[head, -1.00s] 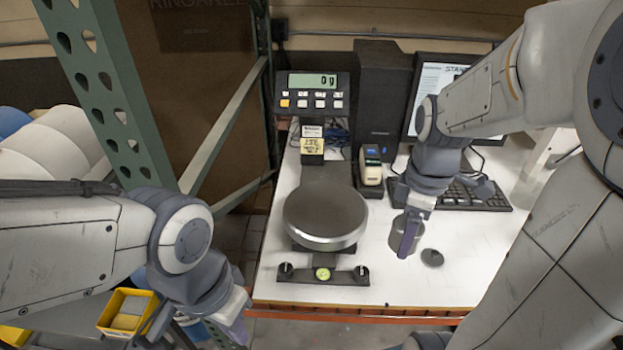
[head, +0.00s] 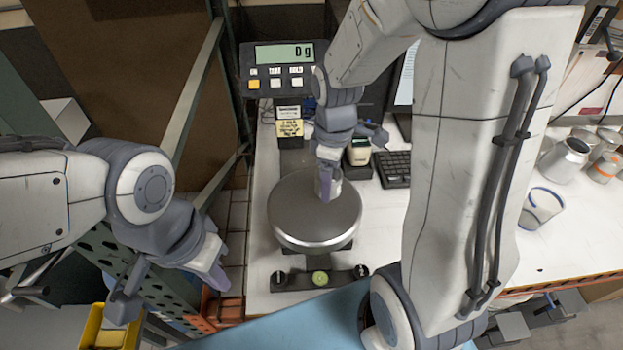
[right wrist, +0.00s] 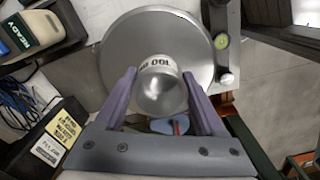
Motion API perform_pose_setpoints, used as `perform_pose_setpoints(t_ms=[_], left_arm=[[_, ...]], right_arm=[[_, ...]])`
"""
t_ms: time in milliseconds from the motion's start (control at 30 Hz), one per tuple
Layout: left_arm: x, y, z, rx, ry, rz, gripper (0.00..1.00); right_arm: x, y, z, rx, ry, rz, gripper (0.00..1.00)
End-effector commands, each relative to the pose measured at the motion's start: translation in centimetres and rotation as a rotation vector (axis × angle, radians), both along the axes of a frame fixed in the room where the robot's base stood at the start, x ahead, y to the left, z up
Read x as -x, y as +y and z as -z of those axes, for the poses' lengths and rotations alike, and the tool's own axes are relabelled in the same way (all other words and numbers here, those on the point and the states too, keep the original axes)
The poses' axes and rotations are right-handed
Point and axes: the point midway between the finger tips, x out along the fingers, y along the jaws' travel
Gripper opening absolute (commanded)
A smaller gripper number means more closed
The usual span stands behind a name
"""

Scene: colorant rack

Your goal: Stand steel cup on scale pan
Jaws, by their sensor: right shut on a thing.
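The steel cup (right wrist: 160,92), with a white band marked 100, is between the fingers of my right gripper (right wrist: 160,100) in the right wrist view. My right gripper (head: 327,184) is shut on it, over the far right part of the round scale pan (head: 305,222). The cup is mostly hidden by the fingers in the head view, and I cannot tell whether its base touches the pan. The scale display (head: 284,53) reads 0 g. My left gripper (head: 170,290) is open and empty at the lower left, away from the scale.
A handheld device (head: 358,152) and keyboard (head: 393,168) stand behind the pan. Several metal cans (head: 563,162) and a clear cup (head: 541,207) stand on the bench at right. A yellow bin (head: 91,330) is at lower left. A green post borders the left side.

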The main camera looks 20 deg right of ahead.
Motion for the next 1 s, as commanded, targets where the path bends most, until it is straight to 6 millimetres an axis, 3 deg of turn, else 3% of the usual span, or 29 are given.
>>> perform_pose_setpoints(t_ms=[200,600,1000], left_arm=[[0.0,0.0,-1.0,0.000,0.000,0.002,0.00],[0.0,0.0,-2.1,0.000,0.000,0.004,0.00],[0.0,0.0,-1.6,0.000,0.000,0.004,0.00]], right_arm=[[-2.1,2.1,1.7,0.000,0.000,0.001,0.04],[-2.2,2.2,5.9,0.000,0.001,0.006,0.04],[-2.3,2.2,6.5,0.000,-0.002,0.006,0.04]])
